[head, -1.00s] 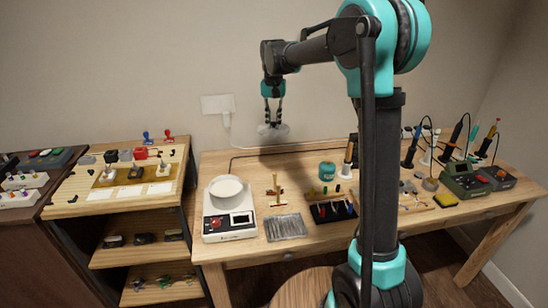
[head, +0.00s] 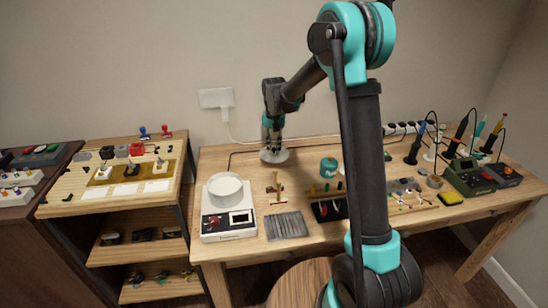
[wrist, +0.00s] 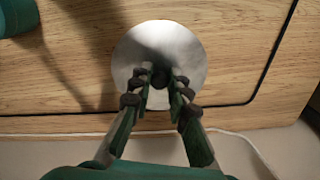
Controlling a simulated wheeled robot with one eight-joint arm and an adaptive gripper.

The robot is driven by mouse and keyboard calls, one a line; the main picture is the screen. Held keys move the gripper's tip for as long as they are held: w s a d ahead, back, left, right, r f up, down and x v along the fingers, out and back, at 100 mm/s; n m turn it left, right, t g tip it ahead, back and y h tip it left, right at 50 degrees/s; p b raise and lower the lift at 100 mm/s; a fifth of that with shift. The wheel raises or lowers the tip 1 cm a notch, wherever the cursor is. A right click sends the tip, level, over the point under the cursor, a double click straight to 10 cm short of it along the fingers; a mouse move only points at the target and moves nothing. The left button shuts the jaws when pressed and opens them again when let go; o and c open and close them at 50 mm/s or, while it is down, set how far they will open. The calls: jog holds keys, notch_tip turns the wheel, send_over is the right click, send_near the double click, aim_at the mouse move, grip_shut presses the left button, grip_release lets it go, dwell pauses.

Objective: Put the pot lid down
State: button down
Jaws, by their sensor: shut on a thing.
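The pot lid (head: 274,156) is a round silvery disc with a dark knob (wrist: 160,77) at its middle. It is at the back of the wooden workbench, near the wall, and looks level. My gripper (head: 272,145) points down over it. In the wrist view my gripper (wrist: 161,80) is shut on the lid's knob, and the lid (wrist: 185,50) lies just beyond the fingertips over the bench top. I cannot tell whether the lid touches the wood. The white pot (head: 226,189) stands open on a small white device with a red knob (head: 230,226).
A teal tin (head: 328,168) stands right of the lid. A black cable (wrist: 262,85) runs on the bench beside the lid. A wooden stand (head: 276,188) and a grey ridged mat (head: 286,226) lie nearer the front. Bare wood (head: 236,163) surrounds the lid.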

aim_at(274, 151)
jog(key=shift+f, duration=2.25)
jog(key=c, duration=1.4)
grip_release()
jog(key=shift+f, duration=0.1)
jog(key=shift+c, duration=0.2)
notch_tip(274, 151, up, 12)
jog(key=shift+r, duration=0.15)
jog(key=shift+s, duration=0.1)
